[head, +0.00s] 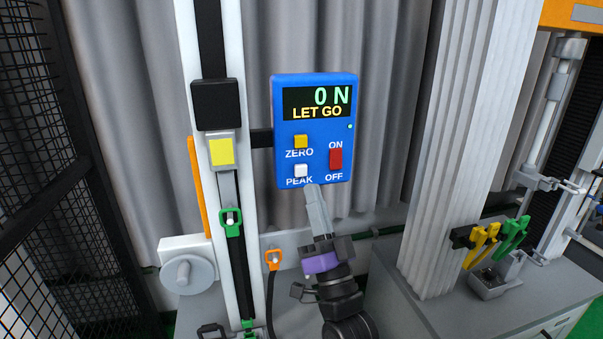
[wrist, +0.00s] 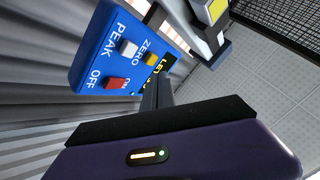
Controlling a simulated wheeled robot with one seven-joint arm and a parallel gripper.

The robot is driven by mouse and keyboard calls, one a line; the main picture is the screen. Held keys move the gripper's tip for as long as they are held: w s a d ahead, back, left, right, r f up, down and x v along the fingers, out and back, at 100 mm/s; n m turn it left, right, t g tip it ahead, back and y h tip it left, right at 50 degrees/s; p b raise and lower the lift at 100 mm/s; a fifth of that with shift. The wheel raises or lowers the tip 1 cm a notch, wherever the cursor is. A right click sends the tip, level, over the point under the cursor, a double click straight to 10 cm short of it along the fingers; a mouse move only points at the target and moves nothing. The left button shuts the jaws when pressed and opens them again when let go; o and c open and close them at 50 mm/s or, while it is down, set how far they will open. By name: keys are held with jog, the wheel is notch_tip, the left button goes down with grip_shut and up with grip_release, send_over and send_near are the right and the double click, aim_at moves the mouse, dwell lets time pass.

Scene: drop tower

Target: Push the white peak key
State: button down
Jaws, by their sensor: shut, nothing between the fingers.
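The white PEAK key (head: 301,171) sits at the lower left of a blue control box (head: 280,125), below the yellow ZERO key (head: 300,141) and left of the red ON/OFF switch (head: 336,158). The box's display (head: 318,104) reads "0 N" and "LET GO". My gripper (head: 313,188) is shut and empty, its tips just below and right of the PEAK key in the head view. I cannot tell whether they touch the box. In the wrist view the PEAK key (wrist: 129,48) is uncovered, and my gripper (wrist: 158,80) shows in front of the box's edge near the display.
A white upright rail (head: 237,60) with a black block (head: 216,105) stands left of the box. A grey ribbed column (head: 455,130) stands to the right, with yellow and green clamps (head: 480,245) beside it. A black mesh panel (head: 60,150) is at the far left.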

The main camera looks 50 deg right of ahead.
aim_at(301, 170)
jog(key=shift+w+d+b, duration=0.45)
jog(key=shift+w+d, duration=0.3)
jog(key=shift+w, duration=0.35)
jog(key=shift+w+d+b, duration=0.45)
jog(key=shift+w+d, duration=0.3)
jog(key=shift+w, duration=0.35)
jog(key=shift+w, duration=0.1)
dwell(0.4)
jog(key=shift+w+d+b, duration=0.25)
jog(key=shift+b, duration=0.15)
jog(key=shift+w+d+b, duration=0.25)
jog(key=shift+w+b, duration=0.1)
jog(key=shift+w, duration=0.05)
dwell(0.8)
jog(key=shift+s+a, duration=0.5)
jog(key=shift+s, duration=0.25)
